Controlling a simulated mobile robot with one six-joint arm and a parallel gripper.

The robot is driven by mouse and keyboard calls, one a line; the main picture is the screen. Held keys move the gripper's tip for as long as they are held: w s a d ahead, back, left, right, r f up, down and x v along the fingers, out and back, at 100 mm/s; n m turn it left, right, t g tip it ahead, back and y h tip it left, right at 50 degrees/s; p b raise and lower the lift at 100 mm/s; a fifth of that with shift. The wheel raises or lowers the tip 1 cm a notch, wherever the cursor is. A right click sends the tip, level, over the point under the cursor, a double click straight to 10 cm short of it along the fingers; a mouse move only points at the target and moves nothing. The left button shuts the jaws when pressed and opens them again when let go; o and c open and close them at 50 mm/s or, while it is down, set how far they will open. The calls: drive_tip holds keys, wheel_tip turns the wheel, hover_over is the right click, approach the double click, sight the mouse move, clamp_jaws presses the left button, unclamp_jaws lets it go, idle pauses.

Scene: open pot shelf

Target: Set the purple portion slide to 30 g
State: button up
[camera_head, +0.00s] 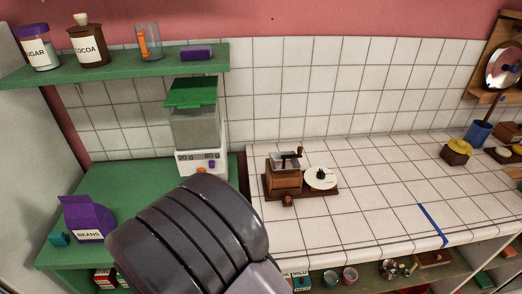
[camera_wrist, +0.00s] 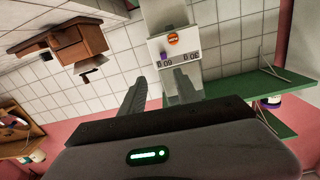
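The dispenser (camera_head: 194,126) has a green lid, a clear hopper and a white base, and stands on the green counter at the back. Its front has a 30 g mark on the left and a 60 g mark on the right. The purple portion slide (camera_head: 211,164) sits at the 60 g side, right of an orange button (camera_head: 200,170). The wrist view is upside down and shows the purple slide (camera_wrist: 163,57) by the 60 g mark. My gripper (camera_wrist: 160,88) is open and empty, its fingers apart before the dispenser front. In the head view my arm hides the fingers.
A green shelf (camera_head: 120,67) with jars hangs above the dispenser's left. A purple beans bag (camera_head: 88,218) stands at left on the green counter. A wooden grinder (camera_head: 284,180) stands right of the dispenser. The white tiled counter (camera_head: 375,190) is mostly clear.

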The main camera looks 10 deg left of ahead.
sight(212, 164)
drive_tip(key=a+x, duration=0.1)
drive_tip(key=x, duration=1.6)
drive_tip(key=shift+n, duration=0.4)
drive_tip(key=shift+c, duration=0.5)
clamp_jaws()
